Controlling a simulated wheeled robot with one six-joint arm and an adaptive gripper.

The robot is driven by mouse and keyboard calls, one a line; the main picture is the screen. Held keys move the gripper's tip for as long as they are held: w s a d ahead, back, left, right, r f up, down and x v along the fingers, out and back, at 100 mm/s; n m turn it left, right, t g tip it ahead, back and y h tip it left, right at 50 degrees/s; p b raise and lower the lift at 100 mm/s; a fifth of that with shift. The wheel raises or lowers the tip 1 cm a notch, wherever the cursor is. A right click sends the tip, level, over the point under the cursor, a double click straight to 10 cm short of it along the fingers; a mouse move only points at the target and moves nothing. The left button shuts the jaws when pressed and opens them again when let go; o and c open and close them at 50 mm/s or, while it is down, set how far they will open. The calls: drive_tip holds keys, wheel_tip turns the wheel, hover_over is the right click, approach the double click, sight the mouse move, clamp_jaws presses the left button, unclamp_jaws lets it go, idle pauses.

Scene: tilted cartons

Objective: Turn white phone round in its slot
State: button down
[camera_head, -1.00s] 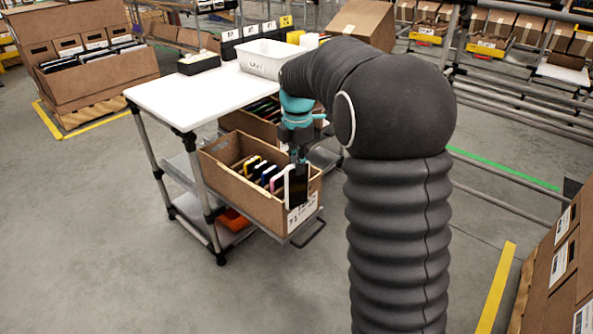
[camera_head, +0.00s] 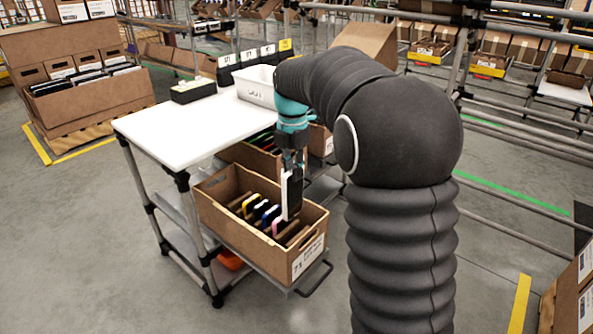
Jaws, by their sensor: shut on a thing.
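My gripper (camera_head: 292,160) points down over the front tilted carton (camera_head: 237,232). It is shut on the white phone (camera_head: 284,198), which hangs upright with its dark face towards the right. The phone's lower end is at about the height of the carton's rim in the picture; I cannot tell whether it is wholly clear of the slots. Several other phones stand in a row of slots in the carton, with yellow, blue, black and pink edges; the pink one (camera_head: 277,228) is close below the white phone.
A white-topped table (camera_head: 180,125) stands behind and left of the carton, with a white bin (camera_head: 257,85) on it. A second carton (camera_head: 245,155) sits behind the front one. A metal handle (camera_head: 316,280) sticks out at the front of the carton's shelf.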

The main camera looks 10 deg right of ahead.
sight(293, 189)
drive_tip(key=shift+w+f+b, duration=0.2)
drive_tip(key=shift+f+b, duration=1.2)
drive_tip(key=shift+f, duration=0.35)
drive_tip(key=shift+w+f+b, duration=0.2)
drive_tip(key=shift+f+b, duration=1.15)
drive_tip(key=shift+f, duration=0.35)
wheel_tip(293, 189, down, 11)
drive_tip(key=b, duration=0.6)
drive_tip(key=shift+f, duration=0.15)
drive_tip(key=shift+f, duration=0.3)
drive_tip(key=c, duration=1.1)
unclamp_jaws()
drive_tip(key=shift+r, duration=0.1)
